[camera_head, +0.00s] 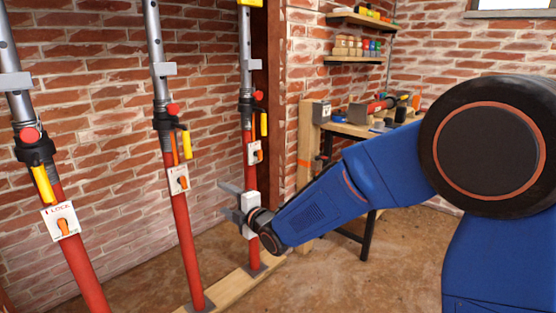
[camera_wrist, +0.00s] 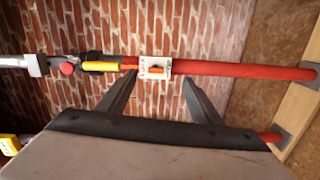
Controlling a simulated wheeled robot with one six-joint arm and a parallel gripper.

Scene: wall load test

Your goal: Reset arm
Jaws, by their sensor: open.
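My gripper (camera_head: 232,202) is at the end of my blue arm, in front of the rightmost prop in the head view. In the wrist view my gripper (camera_wrist: 158,97) shows two dark fingers spread apart with nothing between them. Beyond the fingers a red prop (camera_wrist: 225,69) runs across the wrist view, with a white lock plate (camera_wrist: 154,62) and its orange lever near the gap. I cannot tell how far the fingers are from it. In the head view the right prop (camera_head: 253,180) is partly hidden by my gripper.
A left prop (camera_head: 80,255) and a middle prop (camera_head: 184,225) stand upright before the brick wall (camera_head: 100,115). A wooden sill (camera_head: 232,284) lies under the props. A workbench (camera_head: 345,129) with tools stands behind my arm, below shelves (camera_head: 352,60). The dirt floor (camera_head: 320,270) in front is clear.

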